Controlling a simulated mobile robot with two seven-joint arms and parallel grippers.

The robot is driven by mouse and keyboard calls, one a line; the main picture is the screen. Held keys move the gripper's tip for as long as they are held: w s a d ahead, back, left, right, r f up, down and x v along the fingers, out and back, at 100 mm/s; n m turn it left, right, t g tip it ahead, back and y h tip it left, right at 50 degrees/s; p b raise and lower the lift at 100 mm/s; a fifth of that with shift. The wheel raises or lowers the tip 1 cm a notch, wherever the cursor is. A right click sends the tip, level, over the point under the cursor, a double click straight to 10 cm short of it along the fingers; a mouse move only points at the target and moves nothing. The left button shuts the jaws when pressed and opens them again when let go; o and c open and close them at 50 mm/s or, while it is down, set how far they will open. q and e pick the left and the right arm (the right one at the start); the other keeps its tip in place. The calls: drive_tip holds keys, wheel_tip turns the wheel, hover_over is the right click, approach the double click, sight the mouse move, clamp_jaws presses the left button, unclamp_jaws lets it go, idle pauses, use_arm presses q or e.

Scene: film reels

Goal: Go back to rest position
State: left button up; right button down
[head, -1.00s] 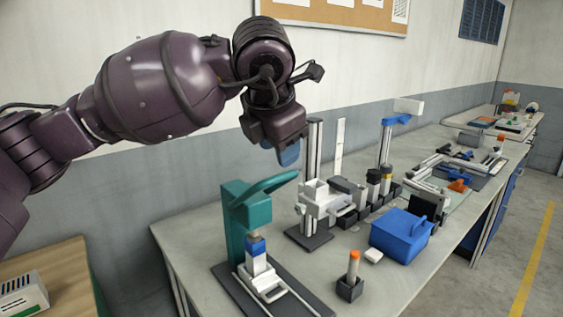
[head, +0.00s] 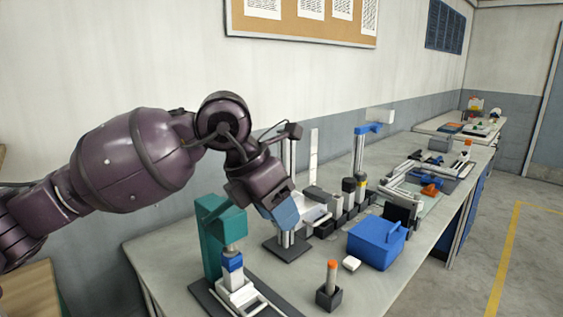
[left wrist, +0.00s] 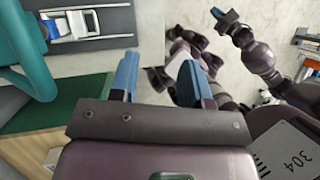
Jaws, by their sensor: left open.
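My left gripper (head: 280,213) is open, with blue fingertips pointing down over the workbench (head: 165,245). It is in front of the grey fixture (head: 303,210) and right of the teal press (head: 208,250) in the picture. In the left wrist view, the two blue fingers (left wrist: 158,80) stand apart with nothing between them. The press shows at the left edge of that view. An arm that looks like my right one also shows there, with its dark gripper (left wrist: 226,19) at the top; its jaws are too small to tell. It is not in the head view.
A blue box (head: 377,243) and an orange-topped cylinder in a black holder (head: 328,297) stand near the bench front. A white-and-blue part (head: 235,278) sits under the press. More fixtures fill the bench further back. Open floor (head: 480,265) lies to the right.

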use_arm(q)
drive_tip(key=s+d+f+n+g+h, duration=0.2)
drive_tip(key=s+d+f+g+h, duration=0.2)
drive_tip(key=s+f+g+h, duration=0.3)
drive_tip(key=w+a+f+n+t+y, duration=0.1)
drive_tip(key=a+f+n+t, duration=0.6)
drive_tip(key=n, duration=0.4)
drive_tip(key=w+a+f+n+t+y, duration=0.15)
drive_tip(key=a+f+n+t, duration=0.35)
drive_tip(key=n+t, duration=0.5)
drive_tip(key=w+a+f+n+t, duration=0.1)
drive_tip(key=a+f+n+t, duration=0.55)
drive_tip(key=n, duration=0.55)
drive_tip(key=s+a+f+n+g+y, duration=0.3)
drive_tip(key=s+a+f+n+y, duration=0.2)
drive_tip(key=s+f, duration=0.4)
drive_tip(key=s+a+f+n+g+y, duration=0.3)
drive_tip(key=s+f, duration=0.6)
drive_tip(key=f, duration=0.3)
drive_tip(key=a+n+y, duration=0.1)
drive_tip(key=a+n, duration=0.1)
drive_tip(key=a, duration=0.1)
drive_tip(key=shift+a+n+g+y, duration=0.35)
drive_tip(key=shift+n, duration=0.05)
use_arm(e)
drive_tip(key=shift+w, duration=0.15)
